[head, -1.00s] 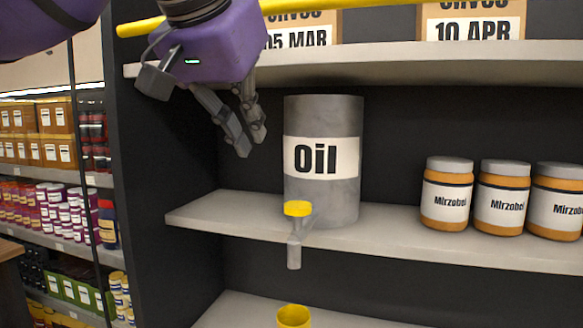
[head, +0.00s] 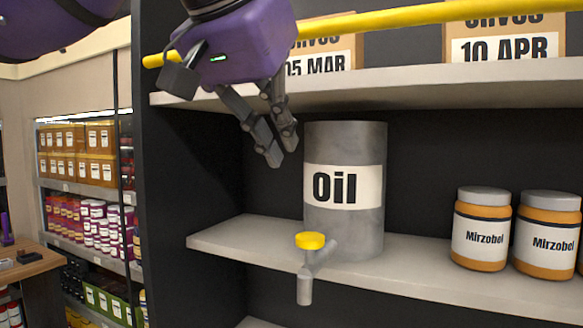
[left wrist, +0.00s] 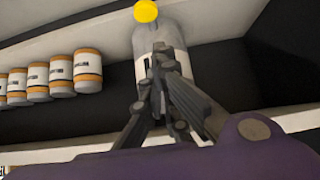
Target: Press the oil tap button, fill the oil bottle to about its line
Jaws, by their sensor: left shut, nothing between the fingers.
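A grey metal oil drum (head: 345,232) with a white "Oil" label stands on the middle shelf. Its tap (head: 305,285) sticks out over the shelf's front edge, with a yellow button (head: 310,240) on top. My left gripper (head: 283,153) is shut and empty, pointing down, above and left of the button and apart from it. In the left wrist view the shut fingers (left wrist: 160,52) show in front of the drum, with the yellow button (left wrist: 146,11) beyond them at the top edge. The oil bottle cannot be made out in the current views. My right gripper is not in view.
Jars labelled Mirzobel (head: 482,230) stand right of the drum on the middle shelf (head: 225,240). A yellow bar (head: 400,18) runs along the upper shelf (head: 440,88) above. A dark side panel (head: 180,170) bounds the left.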

